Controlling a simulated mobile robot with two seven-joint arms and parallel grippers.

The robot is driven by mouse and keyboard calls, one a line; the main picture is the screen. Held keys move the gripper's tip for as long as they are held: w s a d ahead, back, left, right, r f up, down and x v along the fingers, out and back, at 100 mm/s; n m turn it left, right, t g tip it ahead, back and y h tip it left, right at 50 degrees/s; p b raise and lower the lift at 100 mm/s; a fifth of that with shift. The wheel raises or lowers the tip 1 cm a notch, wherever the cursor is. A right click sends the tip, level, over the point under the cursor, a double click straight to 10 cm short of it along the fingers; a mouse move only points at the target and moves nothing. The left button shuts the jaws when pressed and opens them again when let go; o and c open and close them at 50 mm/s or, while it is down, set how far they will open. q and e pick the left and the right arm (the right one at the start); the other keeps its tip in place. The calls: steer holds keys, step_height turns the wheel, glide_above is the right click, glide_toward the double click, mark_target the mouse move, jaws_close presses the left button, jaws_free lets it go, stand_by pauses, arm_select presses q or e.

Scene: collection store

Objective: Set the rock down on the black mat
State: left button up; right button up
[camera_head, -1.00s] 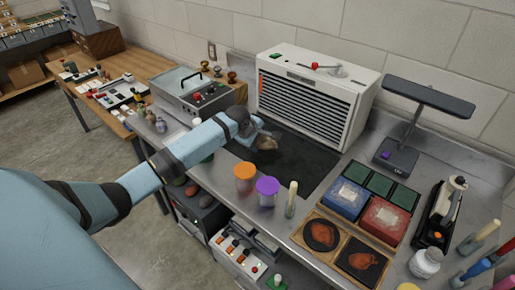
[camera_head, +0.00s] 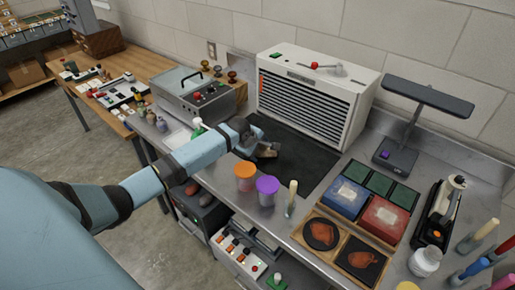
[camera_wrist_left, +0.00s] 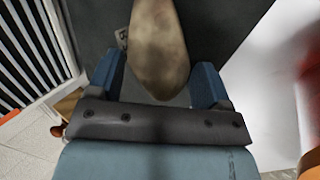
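In the head view the left gripper (camera_head: 262,148) holds the rock (camera_head: 268,152) low over the left part of the black mat (camera_head: 305,160). The gripper partly covers the rock there. I cannot tell whether the rock touches the mat. My right gripper is not in view.
A white louvred unit (camera_head: 315,95) stands behind the mat. An orange-lidded cup (camera_head: 246,175) and a purple-lidded cup (camera_head: 267,190) stand at its front edge. A lamp stand (camera_head: 400,150) and sample boxes (camera_head: 385,220) are to the right. The mat's right part is clear.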

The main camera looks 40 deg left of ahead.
arm_select(q)
steer(key=shift+r, duration=0.25)
steer(key=v, duration=1.1)
steer(key=shift+s+r, duration=0.25)
steer(key=shift+r, duration=0.1)
steer(key=shift+s+a+f, duration=0.1)
